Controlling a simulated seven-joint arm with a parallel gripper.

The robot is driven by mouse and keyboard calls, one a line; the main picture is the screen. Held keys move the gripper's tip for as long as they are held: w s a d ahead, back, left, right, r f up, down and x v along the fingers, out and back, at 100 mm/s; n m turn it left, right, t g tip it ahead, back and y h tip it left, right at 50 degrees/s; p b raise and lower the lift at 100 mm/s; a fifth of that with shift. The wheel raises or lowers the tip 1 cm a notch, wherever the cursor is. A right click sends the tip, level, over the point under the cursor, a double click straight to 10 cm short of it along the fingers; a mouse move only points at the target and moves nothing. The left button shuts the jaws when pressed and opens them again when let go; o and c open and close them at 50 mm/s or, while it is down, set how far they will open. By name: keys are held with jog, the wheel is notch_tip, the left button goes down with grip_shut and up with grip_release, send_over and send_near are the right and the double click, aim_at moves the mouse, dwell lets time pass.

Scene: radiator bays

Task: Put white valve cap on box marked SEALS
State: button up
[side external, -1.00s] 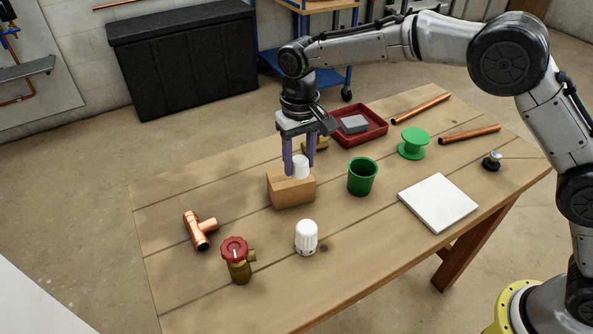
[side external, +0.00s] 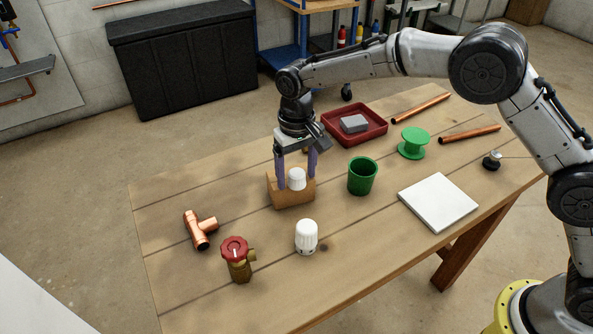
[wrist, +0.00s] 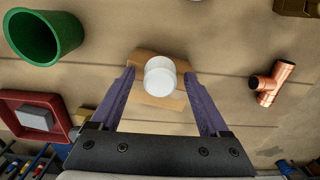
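A smooth white cap (side external: 297,180) sits upright on the brown cardboard box (side external: 284,197), near the box's front edge in the side view. The wrist view also shows the cap (wrist: 160,76) over the box (wrist: 160,103). My gripper (side external: 296,182) is open, with its purple fingers down on either side of the cap. In the wrist view my gripper (wrist: 159,75) shows a gap between each finger and the cap. No SEALS lettering is readable on the box. A ribbed white thermostat head (side external: 306,237) stands on the table in front.
A green cup (side external: 362,176) stands right of the box. A red tray (side external: 372,132) with a grey block and a green spool (side external: 413,143) are behind. A copper tee (side external: 200,230) and red-handled valve (side external: 237,260) are front left. A white tile (side external: 438,202) lies right.

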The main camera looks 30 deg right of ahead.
aim_at(297, 171)
notch_tip(297, 171, up, 12)
jog(key=shift+r, duration=0.2)
dwell(0.6)
jog(key=s+d+r+t, duration=0.3)
jog(key=s+d+r, duration=0.7)
jog(key=s+d, duration=0.45)
jog(key=s+d+f+t, duration=0.1)
jog(key=s+d+f, duration=0.2)
jog(key=s, duration=0.6)
jog(key=s+d+f+t, duration=0.1)
jog(key=s+d+f, duration=0.2)
jog(key=s, duration=0.6)
jog(key=shift+s+d+f+t, duration=0.15)
jog(key=shift+d+f+t, duration=0.15)
jog(key=shift+d, duration=0.7)
